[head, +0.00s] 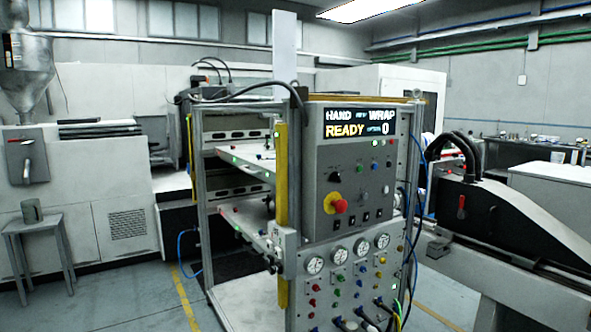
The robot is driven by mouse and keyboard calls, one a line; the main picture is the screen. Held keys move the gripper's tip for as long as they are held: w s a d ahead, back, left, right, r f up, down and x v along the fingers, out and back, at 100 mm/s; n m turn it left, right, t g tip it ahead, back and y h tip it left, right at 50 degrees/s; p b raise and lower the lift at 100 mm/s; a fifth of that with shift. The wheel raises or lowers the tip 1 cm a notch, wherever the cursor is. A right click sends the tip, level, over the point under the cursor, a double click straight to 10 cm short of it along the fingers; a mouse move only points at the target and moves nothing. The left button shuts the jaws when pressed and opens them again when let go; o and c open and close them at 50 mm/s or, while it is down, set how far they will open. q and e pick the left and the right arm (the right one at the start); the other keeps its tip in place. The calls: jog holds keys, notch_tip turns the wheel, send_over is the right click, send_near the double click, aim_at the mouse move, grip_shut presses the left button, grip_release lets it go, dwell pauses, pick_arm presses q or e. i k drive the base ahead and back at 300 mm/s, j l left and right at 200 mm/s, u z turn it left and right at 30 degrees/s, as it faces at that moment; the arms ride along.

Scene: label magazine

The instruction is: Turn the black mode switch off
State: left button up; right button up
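A grey control panel (321,240) stands upright near the middle of the head view. A black knob (335,178) sits on its left part, above a red emergency button on a yellow base (335,203). It looks like the black mode switch, but its pointer direction is too small to read. Several small black rocker switches (366,216) sit in a row below. The display (359,123) reads "HAND", "WRAP", "READY" and "0". Neither of my grippers is in view.
Pressure gauges (314,264) and coloured knobs fill the lower panel, with hoses at its foot. A metal frame with shelves (240,165) adjoins it on the left. Floor (130,300) is free at front left.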

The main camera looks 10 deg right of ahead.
aim_at(335, 176)
jog(key=i+l+u, duration=0.3)
jog(key=l, duration=0.3)
jog(key=i+l+u, duration=0.1)
jog(key=i+l, duration=0.2)
jog(key=i+l+u, duration=0.15)
jog(key=l, duration=0.25)
jog(key=i+l+u, duration=0.15)
jog(key=l, duration=0.25)
jog(key=i+l+u, duration=0.15)
jog(key=l, duration=0.2)
